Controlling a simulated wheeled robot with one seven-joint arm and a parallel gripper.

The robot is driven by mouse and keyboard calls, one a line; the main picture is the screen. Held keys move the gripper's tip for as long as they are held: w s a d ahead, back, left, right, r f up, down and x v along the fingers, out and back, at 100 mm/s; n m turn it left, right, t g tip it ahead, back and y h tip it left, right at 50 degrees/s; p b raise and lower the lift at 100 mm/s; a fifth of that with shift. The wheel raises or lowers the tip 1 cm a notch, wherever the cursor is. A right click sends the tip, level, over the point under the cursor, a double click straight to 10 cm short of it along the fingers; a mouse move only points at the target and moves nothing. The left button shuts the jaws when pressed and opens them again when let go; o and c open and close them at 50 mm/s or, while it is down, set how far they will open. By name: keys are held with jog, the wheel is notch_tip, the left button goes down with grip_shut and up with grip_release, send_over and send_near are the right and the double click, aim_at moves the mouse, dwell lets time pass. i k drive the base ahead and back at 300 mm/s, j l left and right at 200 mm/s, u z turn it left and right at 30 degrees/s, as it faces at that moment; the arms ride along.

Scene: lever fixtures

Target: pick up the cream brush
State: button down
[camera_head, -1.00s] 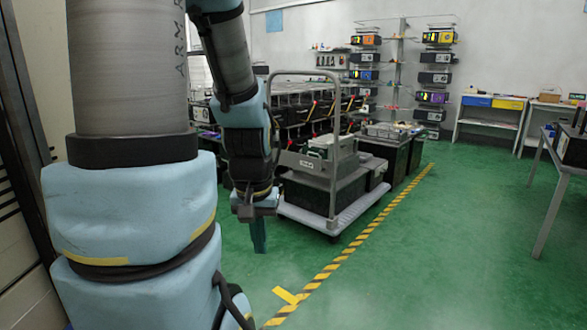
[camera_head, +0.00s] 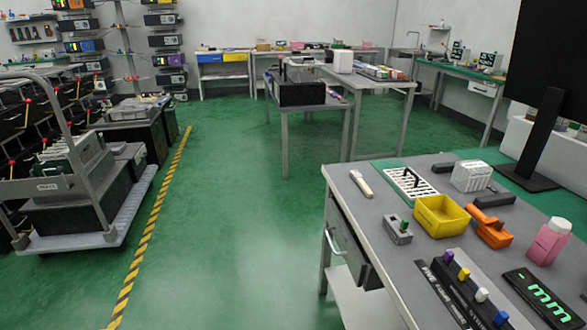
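A cream brush (camera_head: 362,184) lies flat near the far left corner of the grey workbench (camera_head: 402,258) at the right of the view. It has a pale cream handle and a broader end, small at this distance. Nothing touches it that I can see. A white slotted rack (camera_head: 408,184) lies just to its right. My gripper is not in view now.
The bench also holds a yellow bin (camera_head: 440,216), an orange tool (camera_head: 492,233), a pink bottle (camera_head: 549,240) and a grey block (camera_head: 397,230). A monitor (camera_head: 560,80) stands behind. A loaded cart (camera_head: 80,190) is at left. Green floor between is clear.

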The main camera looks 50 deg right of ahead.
aim_at(357, 177)
jog(key=z, duration=2.25)
jog(key=i+j, duration=0.85)
jog(key=i, duration=0.15)
jog(key=i+j, duration=0.8)
jog(key=i, duration=0.25)
